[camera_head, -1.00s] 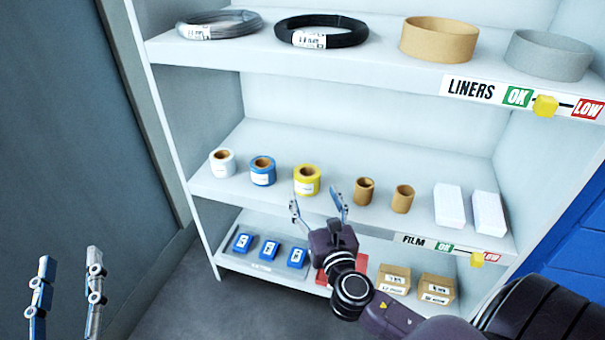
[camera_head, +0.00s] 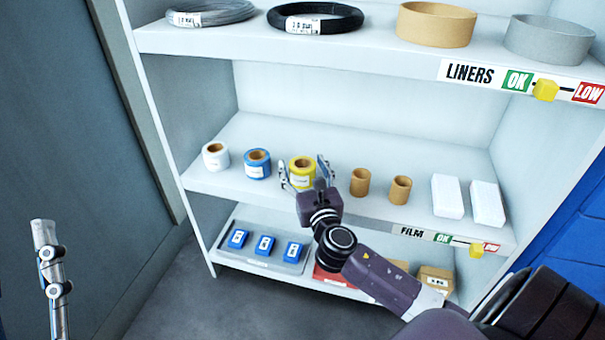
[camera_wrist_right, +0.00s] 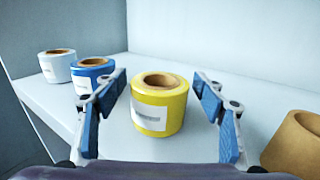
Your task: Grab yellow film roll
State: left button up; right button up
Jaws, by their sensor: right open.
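The yellow film roll (camera_head: 302,171) stands upright on the middle shelf, with a brown core and a white label. In the right wrist view the yellow roll (camera_wrist_right: 159,106) sits between the two blue-padded fingers, with a gap on each side. My right gripper (camera_head: 304,178) is open in front of the roll, and its fingers partly cover it in the head view. My left gripper (camera_head: 50,275) shows at the lower left, away from the shelf; only one finger is clearly visible, so its opening is unclear.
A blue roll (camera_head: 257,164) and a white roll (camera_head: 216,156) stand left of the yellow one. Brown cores (camera_head: 360,182) and white boxes (camera_head: 447,196) stand to the right. The upper shelf holds coils and liners. The lower shelf holds a tray (camera_head: 262,256) with blue items.

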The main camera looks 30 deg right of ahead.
jog(key=c, duration=1.3)
jog(key=shift+r, duration=0.1)
